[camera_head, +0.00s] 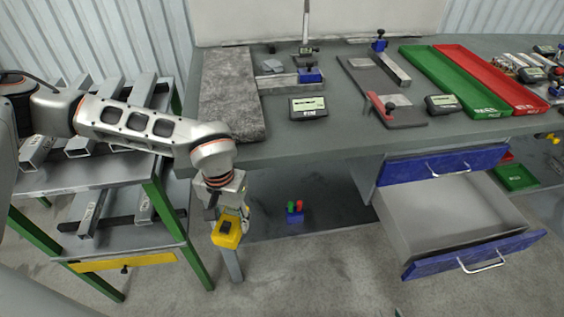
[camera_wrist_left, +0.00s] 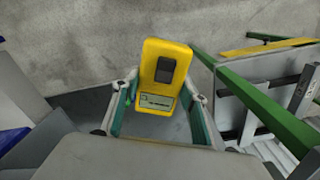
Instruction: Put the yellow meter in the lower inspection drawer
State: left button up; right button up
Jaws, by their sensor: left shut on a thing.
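The yellow meter (camera_head: 228,232) is held by my left gripper (camera_head: 238,208) in front of the table's left end, below the tabletop. In the left wrist view the yellow meter (camera_wrist_left: 163,76) sits between the two fingers of my left gripper (camera_wrist_left: 157,112), with its dark part and small display showing. The lower inspection drawer (camera_head: 447,217) is pulled open at the right under the table; its blue front (camera_head: 475,256) has a metal handle and its inside looks empty. The upper blue drawer (camera_head: 443,165) above it is shut. My right gripper is not in view.
The grey table (camera_head: 340,140) carries a granite plate (camera_head: 229,95), other meters, a green tray (camera_head: 455,82) and a red tray (camera_head: 490,80). A green-legged rack (camera_head: 165,215) with metal bars stands left. Open floor (camera_head: 330,270) lies between the meter and the drawer.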

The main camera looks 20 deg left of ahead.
aim_at(442, 217)
jog(key=i+l, duration=0.1)
jog(key=l, duration=0.35)
jog(key=i+l, duration=0.1)
jog(key=l, duration=0.35)
jog(key=i+l, duration=0.15)
jog(key=l, duration=0.25)
jog(key=i+l, duration=0.1)
jog(key=l, duration=0.35)
jog(key=i+l+u, duration=0.1)
jog(key=l, duration=0.35)
jog(key=i+l, duration=0.1)
jog(key=l, duration=0.35)
